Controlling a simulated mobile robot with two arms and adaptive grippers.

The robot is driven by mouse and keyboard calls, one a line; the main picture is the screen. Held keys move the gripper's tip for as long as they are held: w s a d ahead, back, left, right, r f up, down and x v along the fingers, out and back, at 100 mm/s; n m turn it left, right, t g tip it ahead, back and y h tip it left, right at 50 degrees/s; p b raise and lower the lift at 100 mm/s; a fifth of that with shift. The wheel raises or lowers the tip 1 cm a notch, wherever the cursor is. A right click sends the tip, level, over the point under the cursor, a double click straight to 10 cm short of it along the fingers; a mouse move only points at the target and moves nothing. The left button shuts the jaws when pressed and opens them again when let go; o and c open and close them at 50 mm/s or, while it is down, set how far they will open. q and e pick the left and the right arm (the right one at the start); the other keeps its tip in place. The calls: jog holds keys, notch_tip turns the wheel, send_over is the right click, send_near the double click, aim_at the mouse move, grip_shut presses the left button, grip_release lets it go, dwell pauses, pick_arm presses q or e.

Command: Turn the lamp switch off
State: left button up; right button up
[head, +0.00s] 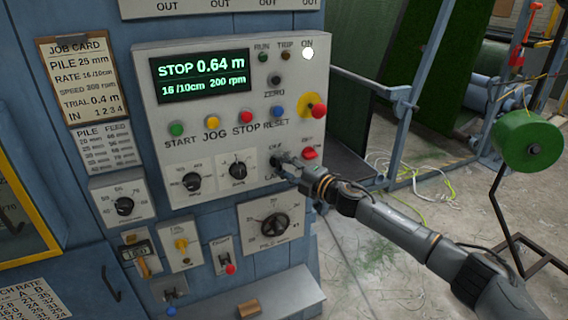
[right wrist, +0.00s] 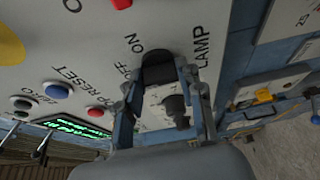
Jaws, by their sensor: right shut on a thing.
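The lamp switch is a dark knob on the light grey control panel (head: 215,135). In the right wrist view the black knob (right wrist: 157,68) shows between my fingertips, beside the printed words OFF, ON and LAMP. My right gripper (head: 278,162) is at the panel's lower right and is shut on the lamp switch. The same gripper shows from behind in the right wrist view (right wrist: 160,78). I cannot tell which way the switch points. My left gripper is not in view.
A round white light (head: 308,53) marked ON glows at the panel's top right. A red and yellow stop button (head: 318,108) and a red switch (head: 309,154) are close above my right gripper. A selector knob (head: 237,170) is just left of it.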

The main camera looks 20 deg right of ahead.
dwell(0.3)
jog(key=o, duration=1.2)
jog(key=shift+c, duration=0.2)
jog(key=v, duration=1.2)
